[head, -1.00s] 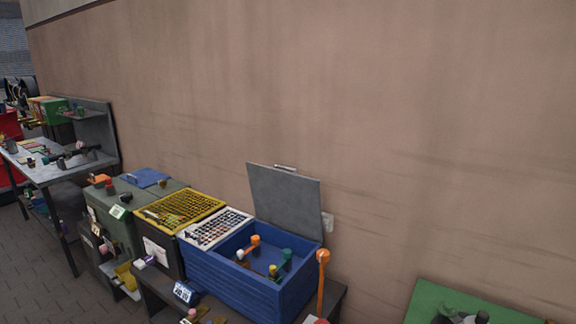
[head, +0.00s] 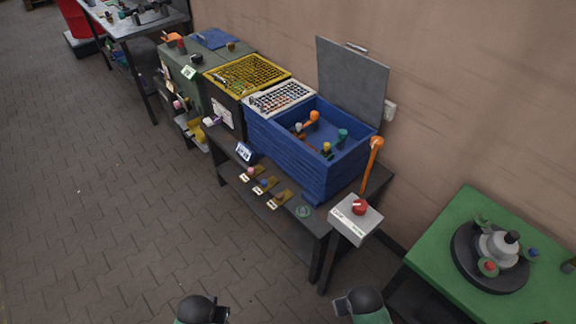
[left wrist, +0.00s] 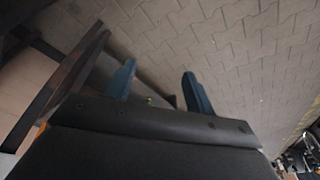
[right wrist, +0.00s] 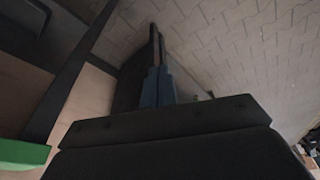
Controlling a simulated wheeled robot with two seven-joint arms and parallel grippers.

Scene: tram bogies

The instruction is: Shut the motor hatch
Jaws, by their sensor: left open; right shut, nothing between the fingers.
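A grey flat hatch lid (head: 351,80) stands raised at the back edge of a blue box (head: 295,160) in the head view, with a small handle (head: 357,48) on its top edge. The box is open and shows several knobs and an orange-ended lever inside. My left gripper (left wrist: 158,70) shows in the left wrist view, its two blue fingers apart and empty over the floor. My right gripper (right wrist: 158,70) shows in the right wrist view, its fingers together with nothing between them.
An orange-topped lever (head: 372,165) stands at the box's right front corner, by a grey switch box (head: 355,218) with a red knob. A white perforated panel (head: 280,97) and yellow grid (head: 245,75) adjoin the box. A green table (head: 440,260) stands right. The paved floor in front is clear.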

